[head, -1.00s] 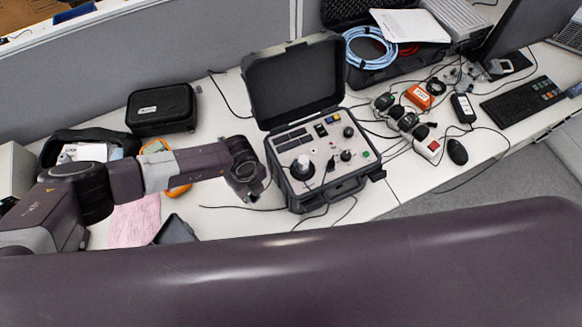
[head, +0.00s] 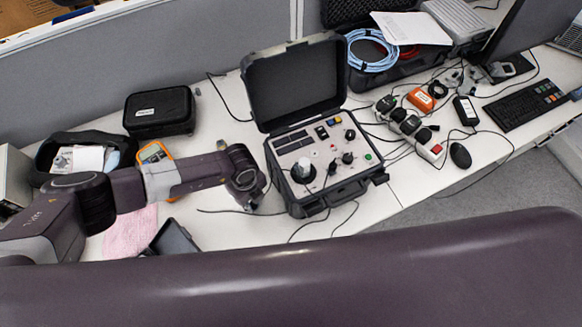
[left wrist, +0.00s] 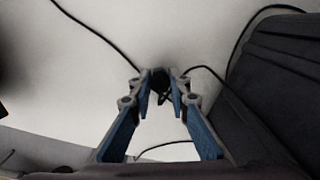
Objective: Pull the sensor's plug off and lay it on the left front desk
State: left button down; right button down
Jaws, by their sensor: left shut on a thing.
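The vibration calibrator is an open black case with a grey panel (head: 318,151) in the middle of the desk. A round black mount with a pale top (head: 303,170) stands on its panel; I cannot make out the sensor clearly. My left gripper (head: 252,204) is low over the desk just left of the case. In the left wrist view the fingers (left wrist: 160,92) are shut on a small black plug (left wrist: 160,82), mostly hidden between the tips. A thin black cable (left wrist: 95,32) runs near the fingertips. My right gripper is not in view.
A black pouch (head: 160,110), an orange-edged meter (head: 154,152), a pink cloth (head: 130,232) and a dark tray (head: 174,238) lie on the left. A power strip (head: 410,125) is at right. Bare white desk (head: 222,226) lies at the front left of the case.

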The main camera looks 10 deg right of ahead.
aim_at(253, 204)
pick_arm(q)
jog(key=shift+f, duration=0.3)
jog(key=c, duration=1.7)
grip_release()
jog(key=shift+c, duration=0.2)
jog(key=shift+r, duration=0.2)
jog(key=shift+r+p, duration=2.15)
jog(key=shift+r, duration=0.25)
notch_tip(253, 204, up, 12)
